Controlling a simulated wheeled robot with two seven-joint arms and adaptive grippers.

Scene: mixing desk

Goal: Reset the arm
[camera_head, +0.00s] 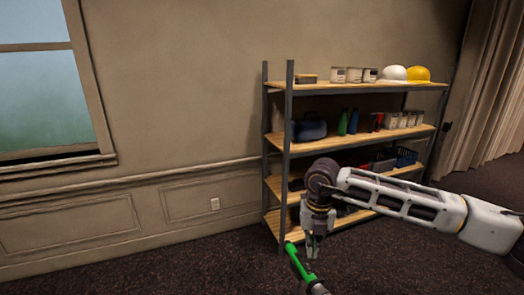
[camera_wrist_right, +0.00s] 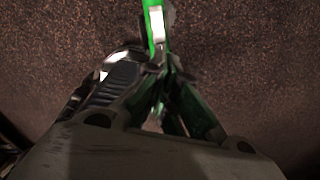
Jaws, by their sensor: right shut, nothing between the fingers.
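My right arm comes in from the right in the head view, and its gripper (camera_head: 312,250) points down in front of the shelf rack. The gripper is shut and empty. In the right wrist view its fingers (camera_wrist_right: 162,85) are dark and blurred, over a brown speckled floor. Green also shows beyond the fingers in the wrist view (camera_wrist_right: 154,25). I cannot tell what this bar belongs to. My left gripper is not in view.
A metal rack with wooden shelves (camera_head: 350,88) stands behind my right arm, against the wall. It holds cans, bottles, a white helmet (camera_head: 394,73), a yellow helmet (camera_head: 418,74) and a blue basket (camera_head: 405,157). The carpet (camera_head: 190,270) at left is clear. A curtain (camera_head: 490,85) hangs at right.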

